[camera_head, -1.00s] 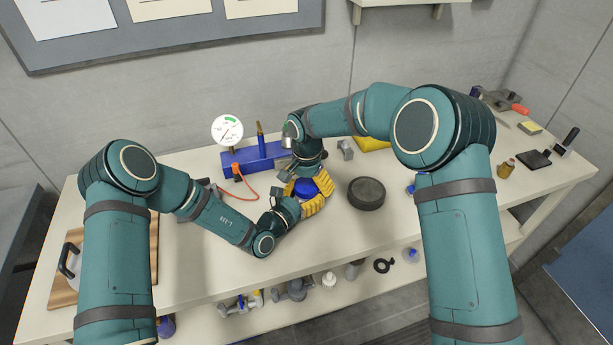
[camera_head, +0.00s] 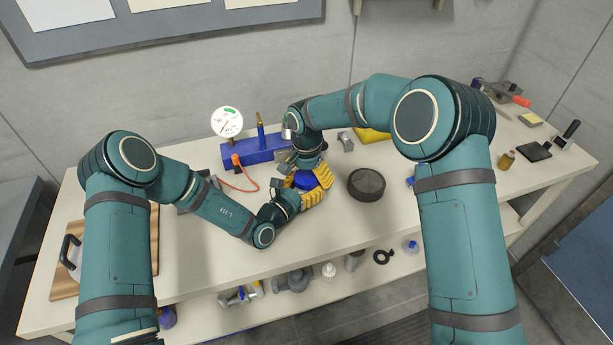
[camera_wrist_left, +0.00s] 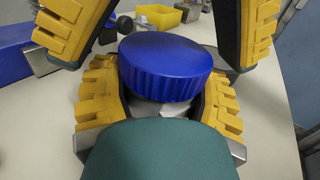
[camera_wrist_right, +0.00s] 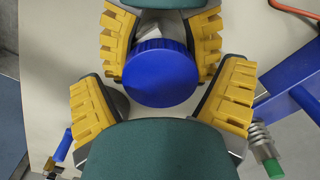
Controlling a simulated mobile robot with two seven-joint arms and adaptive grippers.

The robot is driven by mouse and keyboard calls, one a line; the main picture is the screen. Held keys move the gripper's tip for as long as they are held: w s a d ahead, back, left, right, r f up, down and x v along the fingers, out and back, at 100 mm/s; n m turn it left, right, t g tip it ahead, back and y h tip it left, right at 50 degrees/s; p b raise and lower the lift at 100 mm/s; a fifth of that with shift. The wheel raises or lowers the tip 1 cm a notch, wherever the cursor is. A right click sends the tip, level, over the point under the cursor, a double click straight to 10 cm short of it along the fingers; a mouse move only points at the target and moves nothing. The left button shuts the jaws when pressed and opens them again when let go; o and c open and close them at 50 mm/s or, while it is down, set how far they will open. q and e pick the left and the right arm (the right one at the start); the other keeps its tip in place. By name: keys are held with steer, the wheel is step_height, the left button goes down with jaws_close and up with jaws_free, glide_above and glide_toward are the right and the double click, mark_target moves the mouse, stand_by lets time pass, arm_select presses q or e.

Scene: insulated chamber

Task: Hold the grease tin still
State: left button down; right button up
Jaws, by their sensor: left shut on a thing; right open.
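The grease tin, with a ribbed blue lid (camera_head: 306,181) and a pale body mostly hidden by fingers, stands upright on the bench. My left gripper (camera_head: 300,192) is shut on the tin's body, below the lid; its yellow fingers flank the body in the left wrist view (camera_wrist_left: 162,105). My right gripper (camera_head: 318,176) is open near the lid. In the right wrist view its fingers (camera_wrist_right: 160,98) stand wide apart on either side of the blue lid (camera_wrist_right: 160,75), with visible gaps.
A blue block with a dial gauge (camera_head: 227,122) and an orange hose stands behind the left forearm. A dark round container (camera_head: 366,184) is close to the right of the tin. A yellow bin (camera_head: 374,135) is at the back.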

steer(key=shift+r, duration=2.25)
arm_select(q)
jaws_free()
steer(key=shift+s+a, duration=0.1)
